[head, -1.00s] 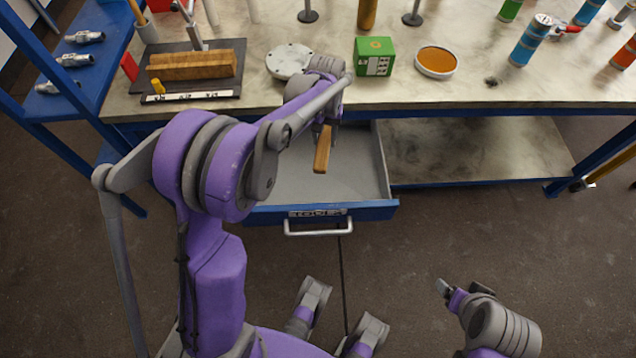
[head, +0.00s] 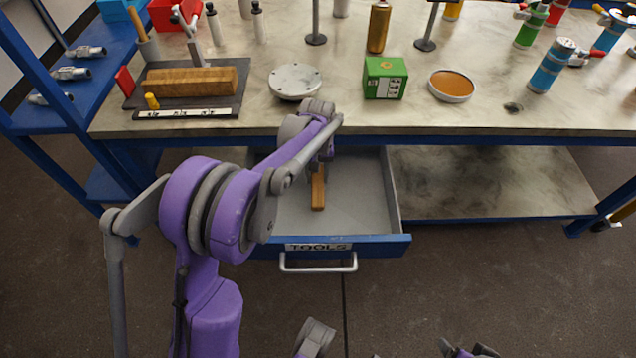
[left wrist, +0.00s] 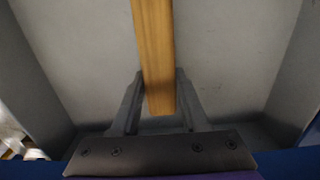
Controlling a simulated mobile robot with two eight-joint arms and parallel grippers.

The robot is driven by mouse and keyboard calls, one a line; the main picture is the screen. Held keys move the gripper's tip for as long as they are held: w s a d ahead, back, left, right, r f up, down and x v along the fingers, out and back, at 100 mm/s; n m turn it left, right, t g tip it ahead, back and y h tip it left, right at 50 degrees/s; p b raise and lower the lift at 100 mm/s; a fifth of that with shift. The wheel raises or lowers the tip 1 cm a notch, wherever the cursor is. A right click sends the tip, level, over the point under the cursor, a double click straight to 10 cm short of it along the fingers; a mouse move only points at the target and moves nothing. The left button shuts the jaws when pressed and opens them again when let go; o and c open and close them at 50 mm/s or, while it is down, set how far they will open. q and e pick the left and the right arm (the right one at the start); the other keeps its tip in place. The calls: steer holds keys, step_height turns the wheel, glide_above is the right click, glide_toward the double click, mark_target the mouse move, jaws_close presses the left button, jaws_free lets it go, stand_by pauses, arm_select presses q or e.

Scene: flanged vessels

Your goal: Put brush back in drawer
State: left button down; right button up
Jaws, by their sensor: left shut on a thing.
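The drawer (head: 365,190) under the workbench is pulled out, with a grey inside and a blue front labelled TOOLS. My left gripper (head: 320,172) is over the drawer, shut on the brush. The brush's wooden handle (head: 318,192) points toward the drawer front. In the left wrist view the handle (left wrist: 155,55) lies between the two fingers (left wrist: 158,100), with the grey drawer floor behind it. The brush's bristle end is hidden. I cannot tell whether the brush touches the floor. My right gripper (head: 468,351) is cut off at the bottom edge.
The bench top (head: 330,112) above carries a flanged disc (head: 295,81), a green box (head: 385,78), an orange dish (head: 451,85) and a board with a wooden block (head: 190,81). The drawer around the brush looks empty. A lower shelf (head: 480,182) is at the right.

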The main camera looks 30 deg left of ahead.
mark_target(318, 182)
arm_select(q)
steer(key=shift+f+b, duration=0.3)
steer(key=shift+f, duration=1.1)
steer(key=shift+f, duration=0.15)
steer(key=shift+c, duration=2.1)
jaws_free()
